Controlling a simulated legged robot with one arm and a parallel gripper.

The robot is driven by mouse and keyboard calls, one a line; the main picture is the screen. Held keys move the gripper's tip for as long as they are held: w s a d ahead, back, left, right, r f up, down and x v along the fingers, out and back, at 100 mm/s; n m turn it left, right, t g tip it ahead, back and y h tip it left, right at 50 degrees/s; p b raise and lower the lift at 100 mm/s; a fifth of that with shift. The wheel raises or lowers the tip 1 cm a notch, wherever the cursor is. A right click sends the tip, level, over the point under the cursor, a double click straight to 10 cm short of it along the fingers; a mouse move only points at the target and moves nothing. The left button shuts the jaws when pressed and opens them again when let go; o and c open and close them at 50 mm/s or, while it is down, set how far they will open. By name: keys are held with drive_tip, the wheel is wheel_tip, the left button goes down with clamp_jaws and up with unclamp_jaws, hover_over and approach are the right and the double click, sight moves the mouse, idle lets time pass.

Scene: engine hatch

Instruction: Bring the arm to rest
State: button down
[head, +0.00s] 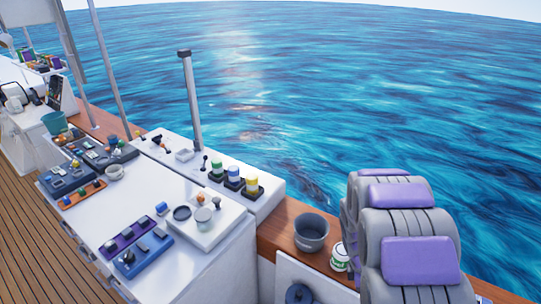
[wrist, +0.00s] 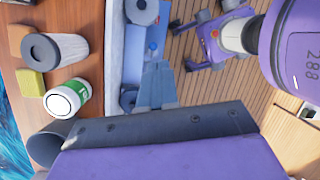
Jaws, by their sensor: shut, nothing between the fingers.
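My gripper (wrist: 157,72) shows in the wrist view as a grey-blue tapered pair of fingers, closed together with nothing between them. It extends from a dark bar with a purple cover at the bottom of that view. The fingers appear over a white-edged recess with a blue interior; I cannot tell the height above it. In the head view, grey and purple padded parts of my own body fill the lower right, and the fingers cannot be made out there.
A grey bucket (head: 311,232) and a white-green can (head: 340,258) stand on the wooden ledge. In the wrist view, a grey-white cylinder (wrist: 66,50) and yellow block (wrist: 30,83) are beside the can. A white console (head: 130,205) with switch panels stands left; wooden deck (head: 35,240) is clear.

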drive_tip(key=s+a+r+m+y+b, duration=0.1)
drive_tip(key=s+a+r+m, duration=0.3)
drive_tip(key=s+r, duration=0.25)
drive_tip(key=s+a+r+m, duration=0.3)
drive_tip(key=s+r+m, duration=0.15)
drive_tip(key=r, duration=0.25)
drive_tip(key=s+a+r+m+y, duration=0.1)
drive_tip(key=s+a+r+m, duration=0.1)
drive_tip(key=s, duration=0.5)
drive_tip(key=s+a+r+m+b, duration=0.1)
drive_tip(key=s+a+r+m, duration=0.2)
drive_tip(key=s, duration=0.5)
drive_tip(key=shift+a+r+m+y, duration=0.15)
drive_tip(key=shift+r+m+y, duration=0.2)
drive_tip(key=shift+m, duration=0.5)
drive_tip(key=shift+a, duration=0.45)
drive_tip(key=shift+d, duration=0.3)
drive_tip(key=shift+a+f, duration=0.1)
